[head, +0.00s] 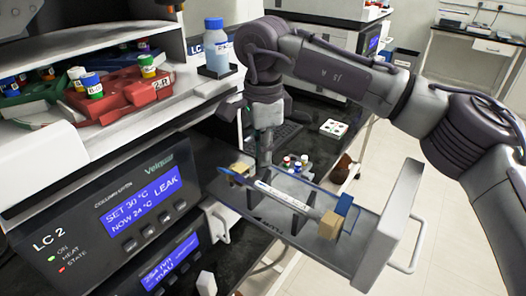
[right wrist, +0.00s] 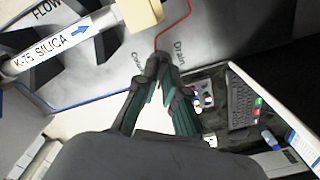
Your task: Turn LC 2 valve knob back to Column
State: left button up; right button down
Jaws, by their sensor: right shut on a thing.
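The LC 2 unit (head: 80,235) fills the lower left of the head view, with a lit panel reading SET 30 °C, NOW 24 °C, LEAK. My right gripper (head: 265,163) reaches down to the far side of the drawer. In the right wrist view its fingers (right wrist: 163,68) are closed together between the printed words Column and Drain. The valve knob is mostly hidden between the fingertips, so its pointing direction cannot be told. My left gripper is not in view.
A blue-capped bottle (head: 216,50) stands on the shelf beside red and green vial racks (head: 120,90). A keyboard (right wrist: 243,103) and small capped vials (head: 292,162) lie beyond the drawer. My right arm spans the upper right. Open floor lies at the right.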

jog(key=shift+m, duration=1)
jog(key=c, duration=1.3)
grip_release()
jog(key=shift+o, duration=0.2)
notch_tip(320, 180, up, 12)
